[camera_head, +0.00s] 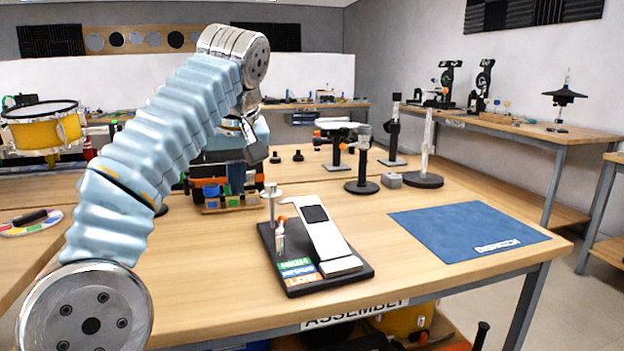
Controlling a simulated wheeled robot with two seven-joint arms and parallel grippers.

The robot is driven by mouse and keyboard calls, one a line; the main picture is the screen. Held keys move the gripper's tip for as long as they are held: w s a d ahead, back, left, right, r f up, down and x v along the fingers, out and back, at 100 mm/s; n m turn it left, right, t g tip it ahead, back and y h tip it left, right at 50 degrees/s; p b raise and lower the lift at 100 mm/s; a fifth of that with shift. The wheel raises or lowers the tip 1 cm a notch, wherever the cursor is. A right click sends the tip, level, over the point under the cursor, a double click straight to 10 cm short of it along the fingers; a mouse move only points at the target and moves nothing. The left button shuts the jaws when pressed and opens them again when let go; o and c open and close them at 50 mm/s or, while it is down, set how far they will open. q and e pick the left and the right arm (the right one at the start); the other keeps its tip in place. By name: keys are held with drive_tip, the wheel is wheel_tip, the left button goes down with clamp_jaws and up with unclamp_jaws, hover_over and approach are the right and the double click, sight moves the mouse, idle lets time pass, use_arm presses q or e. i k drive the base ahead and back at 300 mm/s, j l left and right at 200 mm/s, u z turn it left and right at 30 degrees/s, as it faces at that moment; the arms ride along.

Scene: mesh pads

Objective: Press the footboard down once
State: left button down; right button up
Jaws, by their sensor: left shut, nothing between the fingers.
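A pedal device stands on a black base plate (311,283) near the front middle of the wooden table. Its white footboard (326,237) carries a black pad and slopes up from the near end toward the far end. A small post with a silver disc on top (272,191) and a short upright part with an orange tip (281,236) stand on its left. My left arm rises from the lower left and bends down; its gripper (256,152) is shut and empty, beyond and above the pedal, apart from it, and partly hidden by the arm. My right gripper is out of view.
A blue mat (467,231) lies on the right of the table. Several black stands, one with a round base (362,186), and a grey block (388,180) stand behind the pedal. A small rack of coloured parts (222,198) is to the left. Table around the pedal's front is clear.

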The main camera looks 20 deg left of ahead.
sight(329, 244)
drive_tip(key=i, duration=0.9)
